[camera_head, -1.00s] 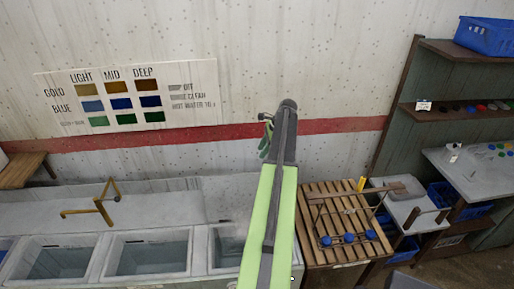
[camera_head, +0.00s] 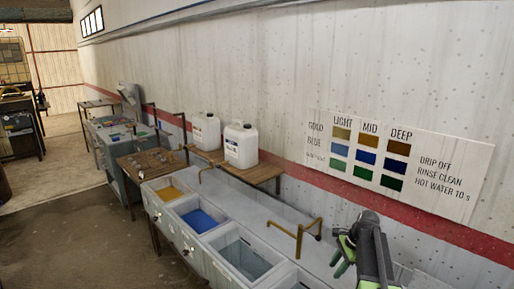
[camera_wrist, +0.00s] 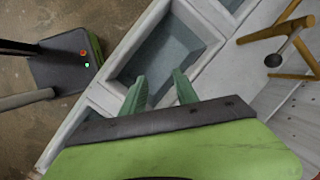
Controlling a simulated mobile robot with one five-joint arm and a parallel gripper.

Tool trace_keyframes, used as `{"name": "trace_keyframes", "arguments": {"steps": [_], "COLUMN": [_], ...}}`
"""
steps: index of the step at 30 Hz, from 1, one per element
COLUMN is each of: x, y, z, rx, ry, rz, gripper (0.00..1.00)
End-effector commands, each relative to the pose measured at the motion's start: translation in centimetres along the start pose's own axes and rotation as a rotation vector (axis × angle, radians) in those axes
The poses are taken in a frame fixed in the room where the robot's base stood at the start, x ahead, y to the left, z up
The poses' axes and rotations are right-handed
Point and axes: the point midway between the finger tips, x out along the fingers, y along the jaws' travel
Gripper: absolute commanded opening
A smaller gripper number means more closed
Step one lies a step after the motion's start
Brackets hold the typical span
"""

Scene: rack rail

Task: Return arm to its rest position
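My arm shows at the lower right of the head view, with my gripper (camera_head: 345,252) at its end in front of the sink row and the wall. In the wrist view the two green fingers of my gripper (camera_wrist: 161,88) stand apart with nothing between them, so it is open and empty. Below the fingers in that view is a grey basin (camera_wrist: 165,45). The rest of my arm is mostly cut off by the frame.
The sink row (camera_head: 280,222) has basins with gold liquid (camera_head: 170,193) and blue liquid (camera_head: 200,220). A brass tap (camera_head: 299,238) stands close to my gripper. White jugs (camera_head: 241,146) stand on a wooden shelf (camera_head: 262,174). Open floor (camera_head: 85,235) lies at left.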

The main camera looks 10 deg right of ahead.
Motion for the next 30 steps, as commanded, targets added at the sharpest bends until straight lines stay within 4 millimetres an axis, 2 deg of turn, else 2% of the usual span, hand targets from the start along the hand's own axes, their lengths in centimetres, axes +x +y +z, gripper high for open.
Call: {"name": "trace_keyframes", "arguments": {"steps": [1,3,6,9,11,12,14,16,18,21,24,30], "x": [3.6,6.4,9.8,12.6,14.0,14.6,14.3,13.5,13.2,13.1,13.1,13.1], "y": [1.0,2.0,4.2,7.1,9.4,11.1,13.1,14.3,14.9,14.6,14.5,14.5], "z": [4.0,8.6,14.2,18.7,20.9,21.9,22.0,20.9,20.3,19.9,19.7,19.7], "rx": [-0.105,-0.253,-0.469,-0.699,-0.857,-0.976,-1.13,-1.263,-1.382,-1.508,-1.57,-1.579], "ry": [0.008,0.023,0.045,0.068,0.084,0.098,0.118,0.135,0.142,0.138,0.128,0.126], "rz": [0.027,0.062,0.107,0.153,0.184,0.208,0.241,0.273,0.301,0.326,0.333,0.333], "gripper": [0.36,0.36,0.36,0.36,0.36,0.36,0.36,0.36,0.36,0.36,0.36,0.36]}}
